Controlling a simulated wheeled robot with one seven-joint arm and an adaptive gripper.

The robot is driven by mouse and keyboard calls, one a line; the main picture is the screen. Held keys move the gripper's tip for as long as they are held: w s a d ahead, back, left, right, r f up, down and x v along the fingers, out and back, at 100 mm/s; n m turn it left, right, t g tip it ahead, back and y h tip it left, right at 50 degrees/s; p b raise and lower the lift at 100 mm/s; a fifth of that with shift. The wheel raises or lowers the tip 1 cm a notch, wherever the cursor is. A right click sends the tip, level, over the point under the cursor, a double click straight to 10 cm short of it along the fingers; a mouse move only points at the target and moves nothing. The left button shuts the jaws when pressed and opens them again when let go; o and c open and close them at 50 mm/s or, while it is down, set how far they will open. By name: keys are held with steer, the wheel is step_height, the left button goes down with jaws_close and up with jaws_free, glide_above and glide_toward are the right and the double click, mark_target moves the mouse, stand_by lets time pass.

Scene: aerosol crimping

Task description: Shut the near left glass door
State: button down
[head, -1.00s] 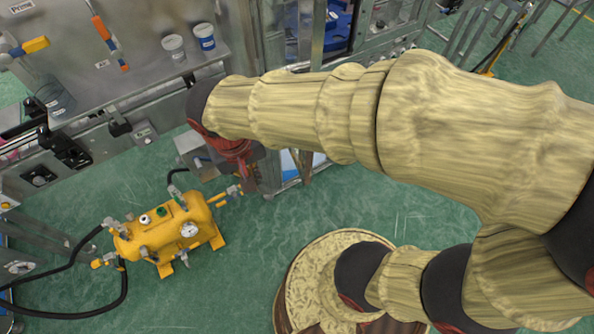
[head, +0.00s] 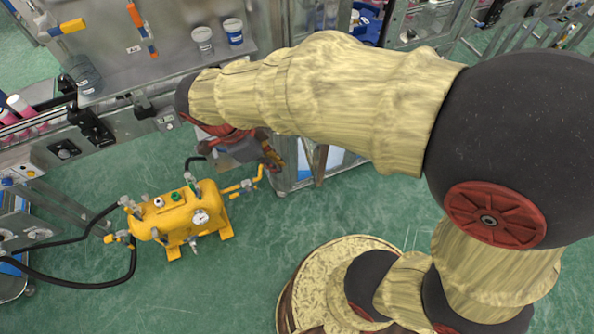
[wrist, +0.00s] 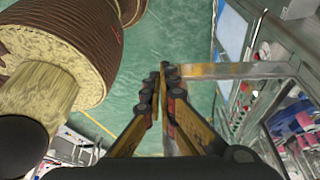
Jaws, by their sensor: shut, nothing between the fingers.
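My gripper (head: 272,155) is low beside the machine's near corner, partly hidden by my arm in the head view. In the wrist view its two fingers (wrist: 160,75) are closed together, with nothing between them. A metal-framed panel that looks like the near left glass door shows there as a pale rail (wrist: 235,70), running right from the fingertips. The fingertips overlap the rail's left end; I cannot tell whether they touch. In the head view a metal upright (head: 319,165) stands just right of my gripper. My arm hides most of the door, and its opening angle is unclear.
A yellow pressure tank (head: 180,218) with black hoses stands on the green floor left of my gripper. A steel bench (head: 170,70) with two small tubs (head: 232,31) is behind. Open floor (head: 255,235) lies in front.

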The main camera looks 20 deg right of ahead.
steer(key=s+d+f+b, duration=0.1)
steer(key=d+f, duration=0.6)
steer(key=f, duration=0.2)
steer(key=shift+s+d, duration=0.15)
steer(key=shift+d, duration=0.1)
steer(key=shift+b, duration=0.3)
